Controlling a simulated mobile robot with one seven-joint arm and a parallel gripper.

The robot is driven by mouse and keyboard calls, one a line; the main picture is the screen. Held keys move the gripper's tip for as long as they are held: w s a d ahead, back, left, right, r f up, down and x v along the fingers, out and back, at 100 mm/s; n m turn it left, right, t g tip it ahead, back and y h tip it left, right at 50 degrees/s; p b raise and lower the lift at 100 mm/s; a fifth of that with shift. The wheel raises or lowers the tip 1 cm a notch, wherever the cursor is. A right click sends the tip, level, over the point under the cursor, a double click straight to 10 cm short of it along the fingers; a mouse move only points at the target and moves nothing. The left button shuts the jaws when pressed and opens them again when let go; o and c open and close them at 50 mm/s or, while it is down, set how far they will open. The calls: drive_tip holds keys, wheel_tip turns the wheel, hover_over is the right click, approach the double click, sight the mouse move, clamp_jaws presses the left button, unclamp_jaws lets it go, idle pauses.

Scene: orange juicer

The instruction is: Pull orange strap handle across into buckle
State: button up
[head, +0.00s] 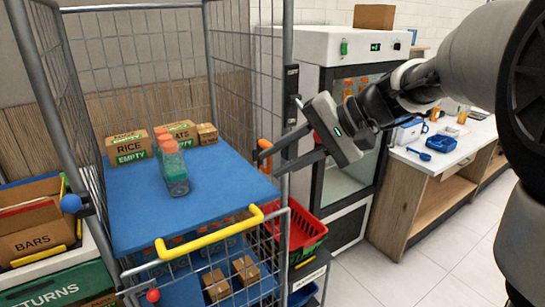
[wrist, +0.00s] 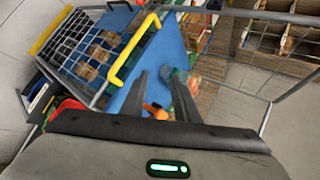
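The orange strap handle (head: 265,146) hangs at the cage trolley's right front post. It also shows in the wrist view (wrist: 156,111), low between my fingers. My gripper (head: 270,163) reaches in from the right with its two fingers spread apart near the handle. In the wrist view my gripper (wrist: 158,76) is open; I cannot tell whether a finger touches the handle. A dark fitting (head: 85,206) beside a blue ball on the left front post may be the buckle. The strap itself is not clearly visible.
A yellow-handled wire gate (head: 215,232) closes the lower front. A red basket (head: 306,232) and a glass-door fridge (head: 345,130) stand right of the trolley.

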drive_tip(key=s+d+f+m+t+y+b, duration=0.15)
drive_tip(key=d+m+t, duration=0.35)
drive_tip(key=m, duration=0.7)
drive_tip(key=s+d+f+m+t+y+b, duration=0.1)
drive_tip(key=d+f+m+t+b, duration=0.3)
drive_tip(key=m, duration=0.8)
drive_tip(key=shift+t, duration=0.7)
drive_tip(key=x, duration=0.5)
drive_tip(key=p+x, duration=0.1)
drive_tip(key=x, duration=0.5)
drive_tip(key=p+x, duration=0.1)
drive_tip(key=x, duration=0.5)
drive_tip(key=shift+w+d+r, duration=0.1)
drive_tip(key=shift+d+r, duration=0.1)
drive_tip(key=shift+r, duration=0.15)
clamp_jaws()
